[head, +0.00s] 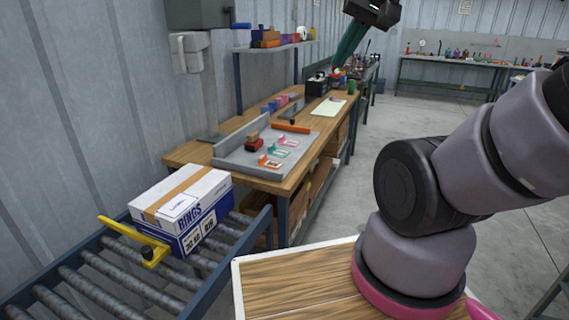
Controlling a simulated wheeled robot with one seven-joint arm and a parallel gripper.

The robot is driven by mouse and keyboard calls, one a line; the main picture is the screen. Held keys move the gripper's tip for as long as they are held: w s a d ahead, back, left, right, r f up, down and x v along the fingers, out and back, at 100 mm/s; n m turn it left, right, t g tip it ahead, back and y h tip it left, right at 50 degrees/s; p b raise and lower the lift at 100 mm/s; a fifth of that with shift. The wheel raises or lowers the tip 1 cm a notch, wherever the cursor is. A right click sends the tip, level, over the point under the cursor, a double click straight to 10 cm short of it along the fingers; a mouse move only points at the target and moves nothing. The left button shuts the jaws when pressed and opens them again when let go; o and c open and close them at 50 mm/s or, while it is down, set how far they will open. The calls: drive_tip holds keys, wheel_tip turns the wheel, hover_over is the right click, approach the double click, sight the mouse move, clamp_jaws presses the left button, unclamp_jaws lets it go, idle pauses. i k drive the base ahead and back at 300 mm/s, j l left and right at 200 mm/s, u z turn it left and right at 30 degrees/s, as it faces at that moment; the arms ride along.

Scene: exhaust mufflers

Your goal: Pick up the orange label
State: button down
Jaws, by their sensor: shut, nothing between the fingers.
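The orange label (269,162) lies flat on a grey tray (233,164) on the wooden workbench, at the tray's near edge. A teal label (279,152) and a pink label (289,142) lie in a row behind it. My gripper (338,65) shows at the top of the head view, with a black body and teal fingers. It is shut and empty, up and to the right of the labels and well apart from them.
A red and brown object (254,142) stands on the tray by the labels. An orange bar (290,128) lies behind them. A pale green sheet (328,107) lies farther back. A boxed carton (181,208) sits on the roller conveyor (105,267) at left. The floor right of the bench is clear.

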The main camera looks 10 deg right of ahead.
sight(264, 162)
drive_tip(key=i+l+z, duration=0.15)
drive_tip(key=i+z, duration=0.15)
drive_tip(key=i, duration=0.15)
drive_tip(key=i+l+z, duration=0.1)
drive_tip(key=i+z, duration=0.15)
drive_tip(key=i, duration=0.15)
